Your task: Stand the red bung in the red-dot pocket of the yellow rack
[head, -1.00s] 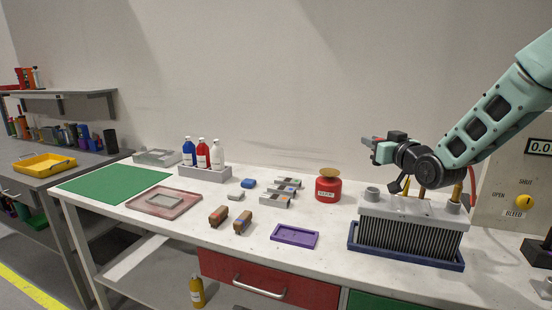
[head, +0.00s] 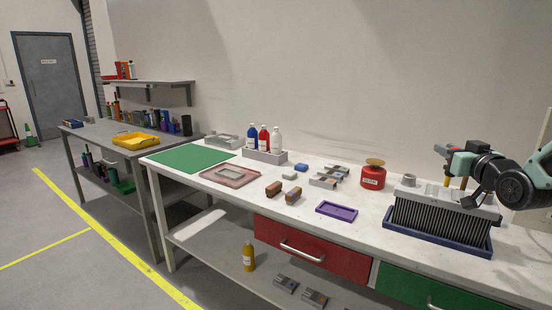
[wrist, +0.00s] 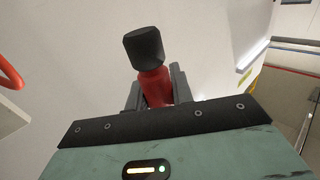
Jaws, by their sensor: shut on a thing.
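My gripper (wrist: 152,90) is shut on the red bung (wrist: 155,86), which has a wide black end, in the wrist view. In the head view my gripper (head: 451,150) is at the far right, above the finned block, and the bung cannot be made out there. A yellow tray-like thing (head: 135,141), which seems to be the yellow rack, lies on the grey bench at the left, far from my gripper. Its pockets and any red dot are too small to tell.
The white-topped bench holds a green mat (head: 192,157), a bottle holder (head: 264,157), a red canister (head: 373,178), a purple tray (head: 337,210) and a finned block (head: 442,220). Bottles line the back of the grey bench (head: 90,131).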

